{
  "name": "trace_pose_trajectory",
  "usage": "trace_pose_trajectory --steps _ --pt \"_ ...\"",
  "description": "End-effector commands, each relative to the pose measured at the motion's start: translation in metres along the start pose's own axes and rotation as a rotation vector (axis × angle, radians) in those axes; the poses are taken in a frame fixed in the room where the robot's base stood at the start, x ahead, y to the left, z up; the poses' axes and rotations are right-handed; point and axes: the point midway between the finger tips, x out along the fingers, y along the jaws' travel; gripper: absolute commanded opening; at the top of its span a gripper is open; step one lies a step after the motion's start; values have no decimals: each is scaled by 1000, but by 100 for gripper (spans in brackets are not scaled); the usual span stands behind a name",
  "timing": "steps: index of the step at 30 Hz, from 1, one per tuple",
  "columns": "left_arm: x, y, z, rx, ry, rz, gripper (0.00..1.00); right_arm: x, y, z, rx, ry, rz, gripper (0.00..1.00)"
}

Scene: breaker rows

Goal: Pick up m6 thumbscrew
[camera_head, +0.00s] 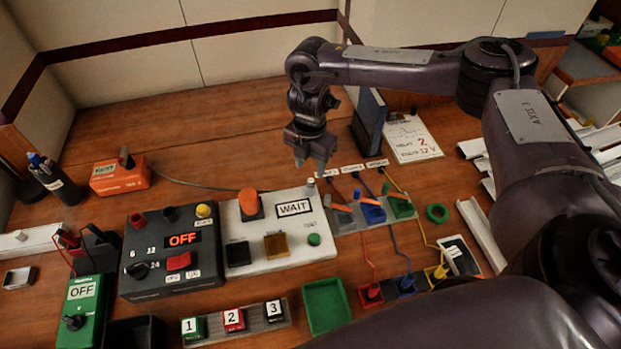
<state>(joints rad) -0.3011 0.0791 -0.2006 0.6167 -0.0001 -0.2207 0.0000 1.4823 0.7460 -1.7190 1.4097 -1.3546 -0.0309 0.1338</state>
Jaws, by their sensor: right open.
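My right gripper (310,165) points down above the back edge of the white WAIT panel (288,256), its two fingertips apart with nothing visible between them. A tiny pale piece (310,183) shows just below the fingertips, at the panel's back right corner; it is too small to tell whether it is the m6 thumbscrew. I cannot make out a thumbscrew clearly anywhere else. The green tray (326,306) at the front looks empty. My left gripper is not in view.
A black OFF box (172,282) stands left of the panel. Breakers (372,209) with coloured cables stand to the right. A dark upright plate (370,122) and a printed card (412,137) are behind them. The wooden table's back left is mostly clear.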

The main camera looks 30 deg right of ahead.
Motion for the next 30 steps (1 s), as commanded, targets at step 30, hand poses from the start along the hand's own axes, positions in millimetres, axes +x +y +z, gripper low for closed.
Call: trace_pose_trajectory --steps 30 --pt "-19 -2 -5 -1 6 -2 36 66 -1 3 0 0 -1 12"
